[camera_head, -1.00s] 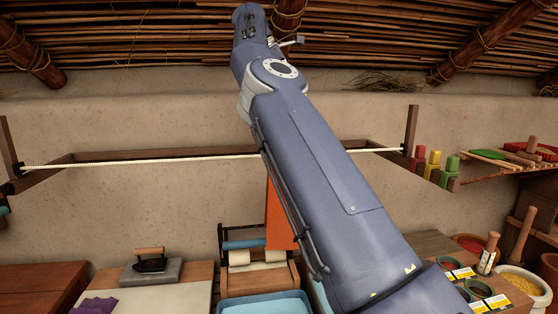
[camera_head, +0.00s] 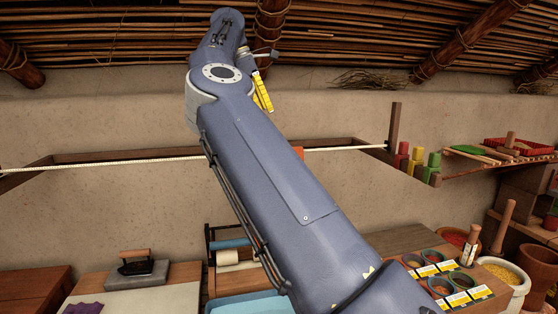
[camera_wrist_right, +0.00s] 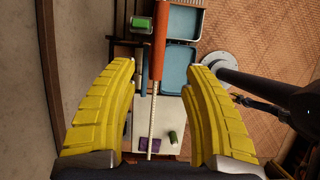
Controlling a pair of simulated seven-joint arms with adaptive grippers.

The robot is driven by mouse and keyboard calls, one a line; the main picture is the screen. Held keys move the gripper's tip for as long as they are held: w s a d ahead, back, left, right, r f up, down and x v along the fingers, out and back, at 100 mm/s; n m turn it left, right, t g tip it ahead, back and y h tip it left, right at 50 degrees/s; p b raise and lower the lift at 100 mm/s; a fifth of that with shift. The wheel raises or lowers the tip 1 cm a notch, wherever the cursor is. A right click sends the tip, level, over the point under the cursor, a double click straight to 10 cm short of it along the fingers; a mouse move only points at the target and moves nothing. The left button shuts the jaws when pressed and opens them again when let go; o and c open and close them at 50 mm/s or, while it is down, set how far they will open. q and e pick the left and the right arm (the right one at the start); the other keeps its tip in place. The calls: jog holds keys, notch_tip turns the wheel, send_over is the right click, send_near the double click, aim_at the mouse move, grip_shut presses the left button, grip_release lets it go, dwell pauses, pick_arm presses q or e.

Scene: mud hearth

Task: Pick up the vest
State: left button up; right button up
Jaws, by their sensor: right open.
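The vest looks to be the orange cloth hanging over the pale rope. In the head view only a small orange piece (camera_head: 299,151) shows beside my right arm, which hides the rest. In the right wrist view the orange cloth (camera_wrist_right: 158,48) is a narrow strip from above, along the rope. My right gripper (camera_head: 262,92) is open and empty, its yellow fingers above rope height. In the right wrist view the gripper (camera_wrist_right: 160,66) has the rope and the cloth's near end between its fingers in the picture; I see no contact. My left gripper is not in view.
The rope (camera_head: 110,161) spans a wooden frame at the wall. Below are an iron (camera_head: 136,262) on a block, a purple cloth (camera_head: 86,309) and a blue basin (camera_head: 245,304). A shelf (camera_head: 490,163) with coloured cylinders is right. Bowls (camera_head: 440,287) stand below it.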

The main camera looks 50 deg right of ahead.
jog(key=shift+x, duration=6.9)
jog(key=shift+o, duration=0.2)
jog(key=shift+w, duration=0.1)
jog(key=c, duration=1.1)
